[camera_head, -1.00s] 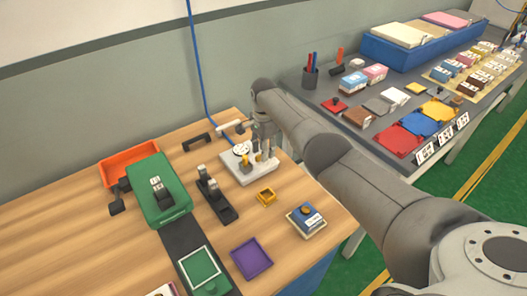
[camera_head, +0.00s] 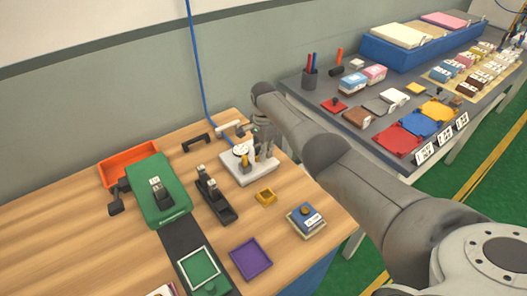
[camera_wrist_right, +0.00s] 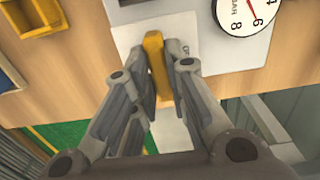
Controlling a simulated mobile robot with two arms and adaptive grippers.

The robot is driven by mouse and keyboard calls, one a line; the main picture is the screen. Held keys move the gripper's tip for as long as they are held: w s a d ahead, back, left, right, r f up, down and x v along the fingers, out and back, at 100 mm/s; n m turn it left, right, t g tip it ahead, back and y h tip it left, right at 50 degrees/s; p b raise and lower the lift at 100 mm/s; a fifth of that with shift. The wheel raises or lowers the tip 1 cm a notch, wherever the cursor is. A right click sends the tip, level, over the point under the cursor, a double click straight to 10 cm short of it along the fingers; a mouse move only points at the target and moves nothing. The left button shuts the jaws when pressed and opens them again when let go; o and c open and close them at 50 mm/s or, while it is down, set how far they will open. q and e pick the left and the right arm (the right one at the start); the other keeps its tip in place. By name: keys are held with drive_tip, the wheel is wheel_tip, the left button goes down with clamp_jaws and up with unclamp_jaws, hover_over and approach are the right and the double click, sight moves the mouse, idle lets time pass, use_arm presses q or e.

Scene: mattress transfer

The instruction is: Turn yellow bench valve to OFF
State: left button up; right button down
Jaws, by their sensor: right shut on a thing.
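The yellow valve handle (camera_wrist_right: 156,55) stands on a white plate in the right wrist view. My right gripper (camera_wrist_right: 157,72) is shut on it, with one finger on each side. Part of a label shows on the plate just right of the handle, but I cannot read it fully. In the head view the right gripper (camera_head: 263,155) is over the white valve base (camera_head: 247,176) and largely hides the handle. A round gauge (camera_wrist_right: 249,10) is beside the handle. My left gripper is not in view.
A small yellow tray (camera_head: 265,197), a blue-topped block (camera_head: 306,219) and a purple tray (camera_head: 250,259) lie in front of the valve base. A black holder (camera_head: 216,199) and a green device (camera_head: 160,190) stand to its left. A blue hose (camera_head: 203,85) hangs behind.

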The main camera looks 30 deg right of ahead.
drive_tip(key=shift+n, duration=0.3)
drive_tip(key=n, duration=0.2)
drive_tip(key=shift+n, duration=0.4)
drive_tip(key=n, duration=0.5)
drive_tip(key=shift+p, duration=0.4)
drive_tip(key=n, duration=0.4)
drive_tip(key=shift+n, duration=0.4)
drive_tip(key=n, duration=0.4)
drive_tip(key=shift+n, duration=0.3)
